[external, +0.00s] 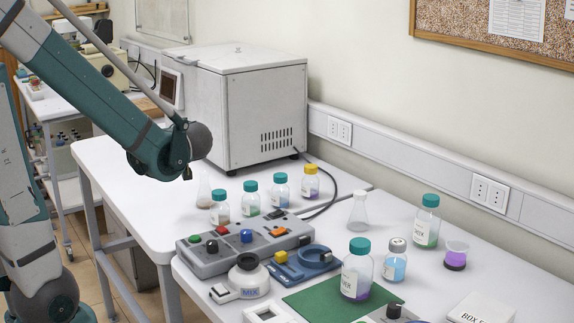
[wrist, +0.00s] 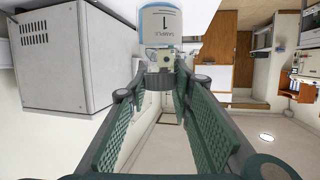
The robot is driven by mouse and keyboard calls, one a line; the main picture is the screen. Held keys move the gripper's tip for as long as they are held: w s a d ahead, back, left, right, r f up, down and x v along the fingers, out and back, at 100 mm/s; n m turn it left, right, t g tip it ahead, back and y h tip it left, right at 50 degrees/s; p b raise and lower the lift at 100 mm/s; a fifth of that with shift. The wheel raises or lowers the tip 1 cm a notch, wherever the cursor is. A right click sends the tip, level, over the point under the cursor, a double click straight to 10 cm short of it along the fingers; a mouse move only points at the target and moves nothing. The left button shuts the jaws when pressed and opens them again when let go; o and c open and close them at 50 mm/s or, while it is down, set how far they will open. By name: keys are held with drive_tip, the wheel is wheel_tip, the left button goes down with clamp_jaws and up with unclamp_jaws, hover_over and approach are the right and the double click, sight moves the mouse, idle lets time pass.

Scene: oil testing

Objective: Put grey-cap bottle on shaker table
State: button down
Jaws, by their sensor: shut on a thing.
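In the wrist view, which is upside down, my gripper (wrist: 161,80) is shut on the grey cap of a bottle (wrist: 162,22) with a white label marked 1 and some blue at its far end. The external view does not show my gripper or this bottle. A similar grey-cap bottle (external: 395,262) with blue liquid stands upright on the bench there. A flat green platform (external: 312,302), which looks like the shaker table, lies at the front. A large teal-cap bottle (external: 356,268) stands on its right part.
A grey button box (external: 225,262), a white MIX device (external: 246,278) and a blue device (external: 303,262) stand left of the green platform. Several capped bottles and a flask (external: 358,212) stand behind. A purple beaker (external: 456,256) is at right. A large white machine (external: 240,105) stands at the back.

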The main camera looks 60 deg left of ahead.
drive_tip(key=shift+f, duration=1.7)
drive_tip(key=shift+f, duration=0.1)
drive_tip(key=shift+f+b, duration=1)
drive_tip(key=shift+f, duration=1.85)
drive_tip(key=shift+f+b, duration=0.8)
drive_tip(key=shift+f, duration=1.3)
drive_tip(key=shift+f, duration=0.1)
drive_tip(key=c, duration=2)
unclamp_jaws()
drive_tip(key=shift+c, duration=0.2)
